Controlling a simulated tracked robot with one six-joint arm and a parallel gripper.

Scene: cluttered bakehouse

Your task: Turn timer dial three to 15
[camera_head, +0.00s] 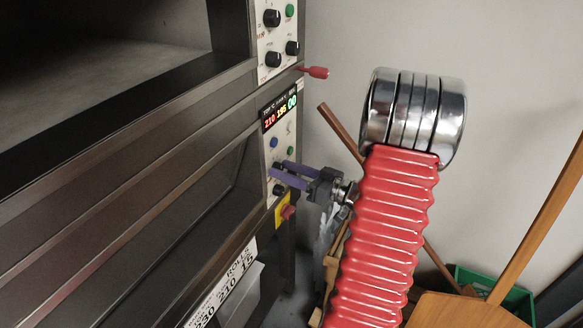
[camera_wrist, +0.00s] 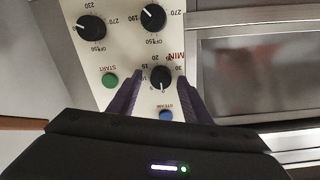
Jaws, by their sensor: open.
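The timer dial (camera_wrist: 161,77) is a black round knob marked MIN on a cream panel (camera_wrist: 132,50), upside down in the wrist view. My gripper (camera_wrist: 160,80) is open, with one purple finger on each side of this dial. I cannot tell whether the fingers touch it. A white mark on the dial seems to point toward the bottom of the picture; the exact setting is hard to read. In the head view my gripper (camera_head: 276,172) reaches the lower oven panel from the right, and its fingers partly cover the knobs. The display (camera_head: 281,107) shows 210, 195 and 00.
Two more black dials (camera_wrist: 92,27) (camera_wrist: 153,17), a green START button (camera_wrist: 110,80) and a blue STEAM button (camera_wrist: 166,115) sit close by. A red handle (camera_head: 313,72) juts out above. A red switch on a yellow plate (camera_head: 282,214) is below. Wooden poles (camera_head: 540,220) and a green crate (camera_head: 515,300) stand right.

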